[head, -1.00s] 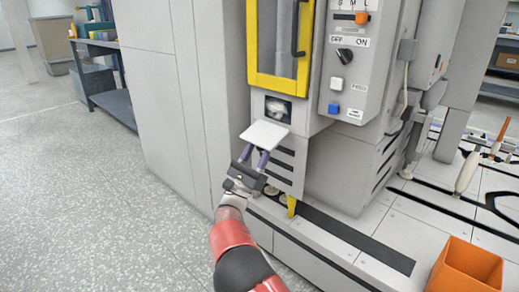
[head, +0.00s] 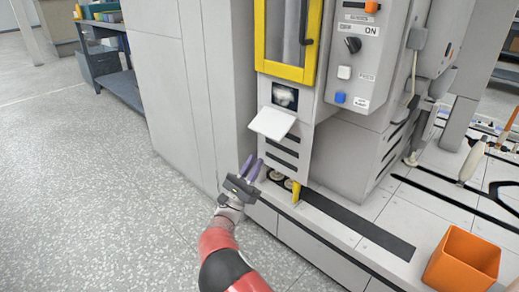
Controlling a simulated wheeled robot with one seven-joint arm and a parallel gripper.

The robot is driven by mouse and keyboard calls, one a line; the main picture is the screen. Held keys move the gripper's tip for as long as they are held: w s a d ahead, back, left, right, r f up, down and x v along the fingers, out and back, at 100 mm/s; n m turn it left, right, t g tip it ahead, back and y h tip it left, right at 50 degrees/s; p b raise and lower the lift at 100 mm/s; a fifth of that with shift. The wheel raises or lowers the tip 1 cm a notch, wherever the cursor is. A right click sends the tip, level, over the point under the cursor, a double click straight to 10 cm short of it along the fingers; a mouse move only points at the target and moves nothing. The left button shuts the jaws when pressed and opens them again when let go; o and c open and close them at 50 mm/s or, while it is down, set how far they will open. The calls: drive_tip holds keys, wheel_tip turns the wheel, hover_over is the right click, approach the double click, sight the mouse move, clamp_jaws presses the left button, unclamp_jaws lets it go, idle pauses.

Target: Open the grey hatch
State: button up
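The light grey hatch (head: 272,122) is a flap on the front of the grey machine, below the yellow-framed door. It stands open, tilted outward from its lower edge. The dark opening (head: 285,95) behind it is exposed, with something pale inside that is too small to make out. My gripper (head: 250,166) is below and slightly left of the flap, with a visible gap to it. Its two purple fingers point up and are apart, with nothing between them.
A yellow-framed door (head: 288,72) with a dark handle is above the hatch. A control panel (head: 362,55) with a knob and buttons juts out to its right. An orange bin (head: 462,262) stands on the machine's base at lower right. The floor at left is clear.

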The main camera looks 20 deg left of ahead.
sight(273, 126)
drive_tip(key=shift+g+y, duration=0.3)
drive_tip(key=shift+g, duration=0.5)
drive_tip(key=f+p, duration=0.4)
drive_tip(key=f, duration=0.1)
drive_tip(key=shift+s+a, duration=0.1)
drive_tip(key=shift+s, duration=0.15)
clamp_jaws()
drive_tip(key=w+d+r+p, duration=0.1)
drive_tip(key=w+d+r, duration=0.1)
drive_tip(key=w+r, duration=0.3)
drive_tip(key=shift+w+d+r, duration=0.15)
drive_tip(key=shift+w+r, duration=0.05)
drive_tip(key=shift+r, duration=1.75)
